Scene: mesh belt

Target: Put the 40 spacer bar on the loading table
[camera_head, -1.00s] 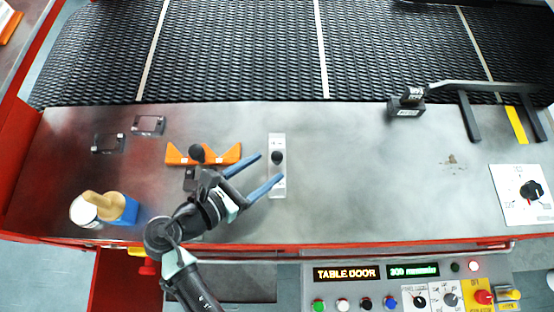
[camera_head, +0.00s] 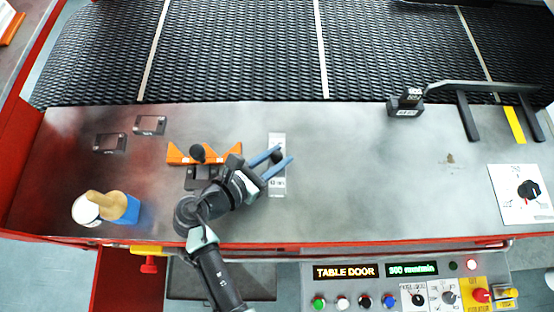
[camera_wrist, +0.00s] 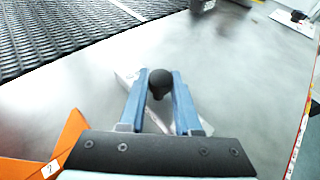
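The spacer bar (camera_head: 277,185) is a pale metal bar with a black ball knob. It lies flat on the steel table (camera_head: 350,190), right of the orange bracket, and its small label appears to read 40. My gripper (camera_head: 277,158) reaches over it from the lower left. In the wrist view, the two blue fingers (camera_wrist: 160,85) stand on either side of the black knob (camera_wrist: 160,82) and appear to touch it. The bar (camera_wrist: 152,122) below is partly hidden by the fingers.
An orange notched bracket (camera_head: 178,154) with a dark knobbed block stands left of my gripper. Two dark blocks (camera_head: 150,125) (camera_head: 110,143) lie farther left. A blue block (camera_head: 126,212) and white pot (camera_head: 85,210) stand front left. A black block (camera_head: 405,107) is back right. The mesh belt (camera_head: 240,50) runs behind.

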